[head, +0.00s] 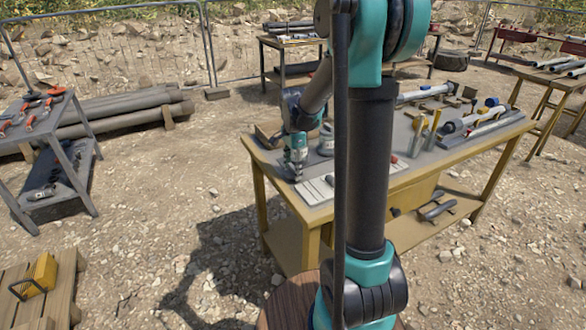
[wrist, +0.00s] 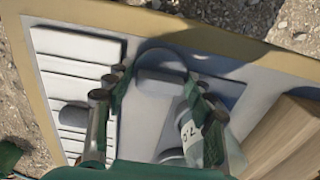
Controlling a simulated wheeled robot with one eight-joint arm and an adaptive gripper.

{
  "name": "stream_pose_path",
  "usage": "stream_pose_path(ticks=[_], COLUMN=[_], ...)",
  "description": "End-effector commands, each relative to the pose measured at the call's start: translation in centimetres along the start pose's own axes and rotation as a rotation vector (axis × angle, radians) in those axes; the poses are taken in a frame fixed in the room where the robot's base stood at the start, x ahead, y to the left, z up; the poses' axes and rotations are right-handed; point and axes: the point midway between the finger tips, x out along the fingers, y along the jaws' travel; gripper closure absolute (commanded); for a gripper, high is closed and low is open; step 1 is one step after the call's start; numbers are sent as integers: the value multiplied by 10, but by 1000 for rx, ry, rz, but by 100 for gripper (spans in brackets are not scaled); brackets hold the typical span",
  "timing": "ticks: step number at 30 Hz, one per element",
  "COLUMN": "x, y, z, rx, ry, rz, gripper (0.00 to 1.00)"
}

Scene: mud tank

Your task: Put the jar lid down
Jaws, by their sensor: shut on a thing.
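My gripper (head: 296,168) is over the near left end of the yellow-framed work table (head: 375,188), low above its grey top. In the wrist view, my gripper (wrist: 160,92) has its two fingers on either side of a grey, rounded piece that looks like the jar lid (wrist: 165,62). The fingers hide part of its sides, and I cannot tell whether it touches the surface below. A pale jar (wrist: 192,135) with dark marking stands close beside the right finger. In the head view the lid is too small to make out.
A white slatted panel (wrist: 75,85) lies left of the fingers, and a wooden block (wrist: 288,138) lies to the right. Tubes (head: 470,120) and tools occupy the table's right part. A grey tool table (head: 50,150) stands far left.

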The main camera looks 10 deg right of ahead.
Motion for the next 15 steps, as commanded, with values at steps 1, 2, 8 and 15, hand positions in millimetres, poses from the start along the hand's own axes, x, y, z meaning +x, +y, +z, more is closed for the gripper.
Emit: stream_pose_path(ticks=[1,2,8,15], x=[1,2,7,12], y=[0,0,0,0], z=[0,0,0,0], rx=[0,0,0,0], ry=[0,0,0,0], rz=[0,0,0,0], gripper=[66,66,66,43])
